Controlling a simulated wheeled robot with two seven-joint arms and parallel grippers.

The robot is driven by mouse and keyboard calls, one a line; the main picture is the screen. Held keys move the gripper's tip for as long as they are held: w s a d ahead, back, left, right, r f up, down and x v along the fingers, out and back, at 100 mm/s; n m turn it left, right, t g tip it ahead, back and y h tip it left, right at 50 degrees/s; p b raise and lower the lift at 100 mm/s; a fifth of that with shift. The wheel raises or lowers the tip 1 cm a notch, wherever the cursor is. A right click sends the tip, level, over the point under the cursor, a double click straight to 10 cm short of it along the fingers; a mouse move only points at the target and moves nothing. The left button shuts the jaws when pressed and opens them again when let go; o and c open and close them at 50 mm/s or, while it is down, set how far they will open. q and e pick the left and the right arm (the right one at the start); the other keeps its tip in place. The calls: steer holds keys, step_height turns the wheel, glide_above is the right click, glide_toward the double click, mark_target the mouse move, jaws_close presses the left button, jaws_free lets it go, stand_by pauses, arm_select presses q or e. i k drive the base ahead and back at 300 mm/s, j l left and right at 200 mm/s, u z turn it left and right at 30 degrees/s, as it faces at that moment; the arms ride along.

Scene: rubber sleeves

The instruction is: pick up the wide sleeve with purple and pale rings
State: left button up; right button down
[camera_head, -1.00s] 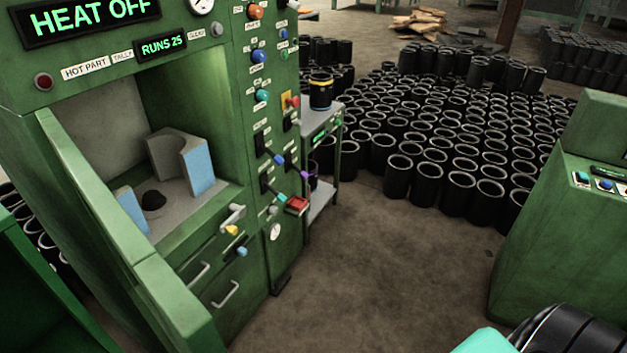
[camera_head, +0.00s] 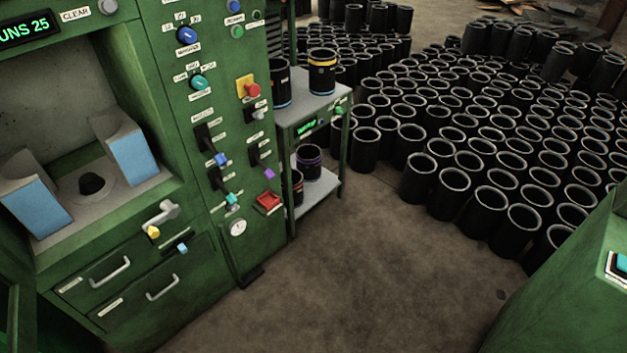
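A black sleeve with a purple ring near its top (camera_head: 310,163) stands upright on the lower shelf of a small green-grey stand, right of the green machine. A pale ring on it is too small to make out surely. Another dark sleeve (camera_head: 296,187) stands in front of it to the left, partly hidden by the machine's edge. On the upper shelf stand a sleeve with a yellow band (camera_head: 322,72) and a dark sleeve with a blue ring at its base (camera_head: 280,84). Neither of my grippers is in view.
The green machine (camera_head: 225,160) with drawers, levers and knobs fills the left. Many plain black sleeves (camera_head: 470,150) crowd the floor behind and to the right. A green console (camera_head: 590,280) stands at lower right. The brown floor (camera_head: 370,270) between is clear.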

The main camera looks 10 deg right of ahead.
mark_target(308, 155)
steer(key=i+z, duration=0.15)
steer(key=i, duration=0.8)
steer(key=i+l+z, duration=0.2)
steer(key=i, duration=0.35)
steer(key=i+z, duration=0.25)
steer(key=i, duration=0.3)
